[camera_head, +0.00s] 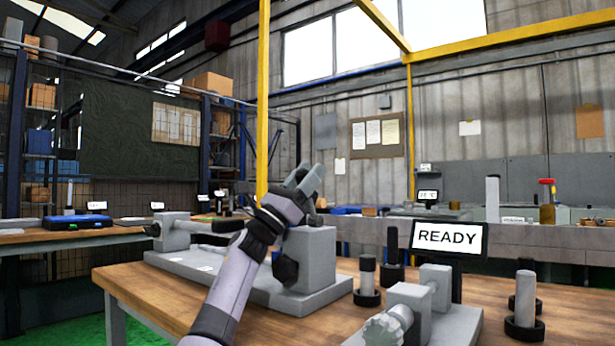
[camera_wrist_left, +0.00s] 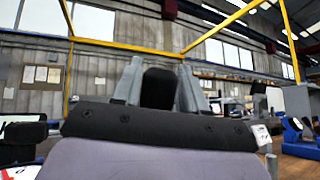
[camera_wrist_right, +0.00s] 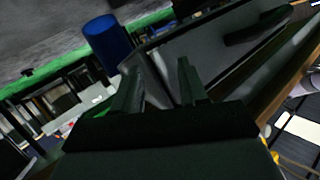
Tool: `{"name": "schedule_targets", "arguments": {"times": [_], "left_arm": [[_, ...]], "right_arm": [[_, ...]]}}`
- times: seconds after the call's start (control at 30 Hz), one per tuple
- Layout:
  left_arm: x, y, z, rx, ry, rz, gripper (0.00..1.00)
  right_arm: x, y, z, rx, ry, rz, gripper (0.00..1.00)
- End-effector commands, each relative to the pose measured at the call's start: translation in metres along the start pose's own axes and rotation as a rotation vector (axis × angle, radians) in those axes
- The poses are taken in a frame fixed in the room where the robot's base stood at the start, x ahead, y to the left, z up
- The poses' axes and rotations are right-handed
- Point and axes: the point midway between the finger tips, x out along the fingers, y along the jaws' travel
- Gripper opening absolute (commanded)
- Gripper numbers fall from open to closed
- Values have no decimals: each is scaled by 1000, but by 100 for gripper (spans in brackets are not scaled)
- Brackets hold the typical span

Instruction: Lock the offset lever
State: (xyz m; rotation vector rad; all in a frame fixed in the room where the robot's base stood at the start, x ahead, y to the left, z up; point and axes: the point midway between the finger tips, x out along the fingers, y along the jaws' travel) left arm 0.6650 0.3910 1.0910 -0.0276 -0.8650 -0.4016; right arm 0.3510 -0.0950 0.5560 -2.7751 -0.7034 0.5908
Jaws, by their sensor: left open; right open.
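A grey grinder (camera_head: 318,250) with a long bed stands on the wooden table. A black knob (camera_head: 287,270) sits on the near side of its right block, and a black cylinder (camera_head: 229,226) lies toward its left block. I cannot tell which part is the offset lever. My left gripper (camera_head: 306,180) is raised above and in front of the right block, pointing up, and is open. In the left wrist view, a dark rounded shape (camera_wrist_left: 159,88) shows between its fingers; I cannot tell whether they touch it. My right gripper (camera_wrist_right: 158,88) is open and empty, away from the grinder.
A READY sign (camera_head: 446,237) stands behind a smaller grey fixture (camera_head: 440,315) with a knurled knob (camera_head: 383,329). Grey pins in black rings (camera_head: 525,300) stand nearby. A blue barrel (camera_wrist_right: 107,42) shows in the right wrist view. The table's front left is clear.

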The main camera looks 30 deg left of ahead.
Motion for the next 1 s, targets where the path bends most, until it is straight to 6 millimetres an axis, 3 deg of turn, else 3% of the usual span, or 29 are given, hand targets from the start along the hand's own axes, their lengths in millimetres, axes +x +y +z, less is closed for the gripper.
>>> {"name": "schedule_targets", "arguments": {"times": [0.3, 0.47, 0.6, 1.0], "left_arm": [[0, 0, 0, 1, 2, 2, 55], [10, 2, 9, 2, 1, 3, 55], [32, 7, 28, 2, 0, 4, 55], [104, 20, 91, 1, 1, 3, 55]], "right_arm": [[0, 0, 0, 0, 1, 0, 43], [-2, -2, -5, 4, -2, -2, 43], [-3, -6, -9, 21, -26, -7, 43], [-34, 21, -16, -150, -98, 166, 43]]}}
